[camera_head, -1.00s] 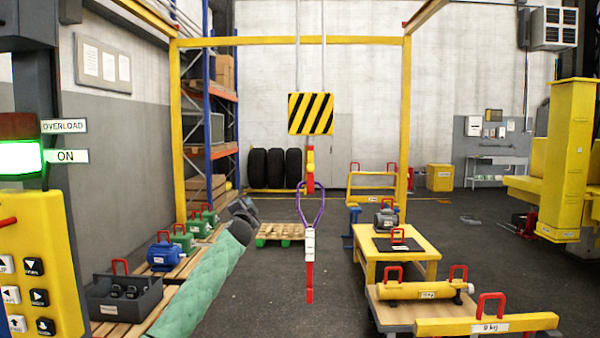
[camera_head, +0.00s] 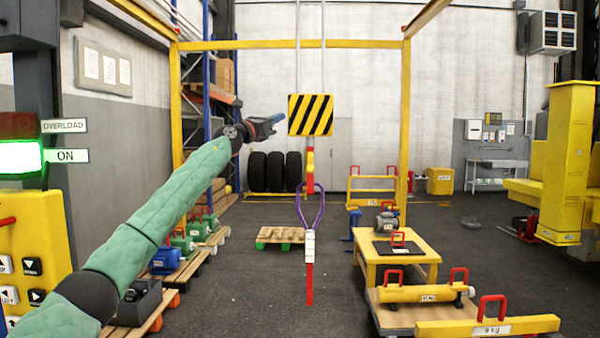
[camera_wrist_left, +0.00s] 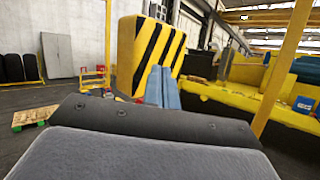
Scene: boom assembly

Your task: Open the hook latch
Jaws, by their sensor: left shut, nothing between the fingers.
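The crane's hook block (camera_head: 310,115) with yellow and black stripes hangs from two cables. It also shows large in the left wrist view (camera_wrist_left: 150,52). The red and yellow hook (camera_head: 310,168) hangs below it; its latch is too small to make out. A purple sling (camera_head: 320,212) with a white and red lower part hangs from the hook. My left gripper (camera_head: 279,118) is raised just left of the block, its blue fingers shut and empty. In the left wrist view the fingers (camera_wrist_left: 162,88) point toward the block's lower part. My right gripper is not in view.
A yellow control box (camera_head: 35,240) stands at the left. A yellow table (camera_head: 425,248) and yellow lifting beams (camera_head: 487,325) are at the right. A wooden pallet (camera_head: 280,234) lies behind the sling. The floor under the hook is clear.

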